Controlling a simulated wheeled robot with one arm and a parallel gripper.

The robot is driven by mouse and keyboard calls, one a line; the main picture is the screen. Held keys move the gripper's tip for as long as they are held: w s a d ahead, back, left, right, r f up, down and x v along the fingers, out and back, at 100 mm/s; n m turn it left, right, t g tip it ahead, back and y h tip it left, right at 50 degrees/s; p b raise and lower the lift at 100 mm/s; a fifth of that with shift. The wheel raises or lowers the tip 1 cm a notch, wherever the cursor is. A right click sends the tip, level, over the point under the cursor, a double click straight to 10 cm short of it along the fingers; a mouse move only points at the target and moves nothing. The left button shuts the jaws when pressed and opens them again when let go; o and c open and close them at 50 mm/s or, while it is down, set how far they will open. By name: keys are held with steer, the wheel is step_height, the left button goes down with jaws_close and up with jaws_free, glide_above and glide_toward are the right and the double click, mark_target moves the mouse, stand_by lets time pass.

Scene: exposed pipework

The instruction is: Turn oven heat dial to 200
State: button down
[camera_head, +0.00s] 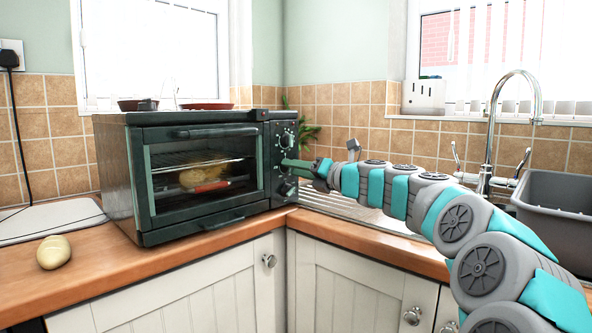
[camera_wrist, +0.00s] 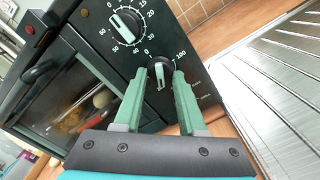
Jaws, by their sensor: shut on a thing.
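The dark green toaster oven (camera_head: 200,165) stands on the wooden worktop, with a column of dials on its right panel. My gripper (camera_head: 288,163) reaches the panel from the right, below the top dial (camera_head: 287,140). In the wrist view my gripper (camera_wrist: 163,72) has its two green fingers either side of a dial (camera_wrist: 160,76) and is shut on its knob. The scale by this dial shows 0 and 100; the rest of the scale is partly hidden, and I cannot read its setting. The top dial (camera_wrist: 125,22), marked in steps up to 60, is untouched.
A lower knob (camera_head: 287,188) sits under my gripper. The metal draining board (camera_head: 335,205) and tap (camera_head: 490,130) lie to the right. A pale round item (camera_head: 53,252) and a white board (camera_head: 50,220) are left of the oven. Food shows behind the oven glass.

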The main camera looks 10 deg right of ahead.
steer(key=shift+f, duration=0.2)
stand_by(0.3)
steer(key=shift+c, duration=2.4)
jaws_free()
steer(key=shift+r, duration=0.1)
steer(key=v, duration=0.8)
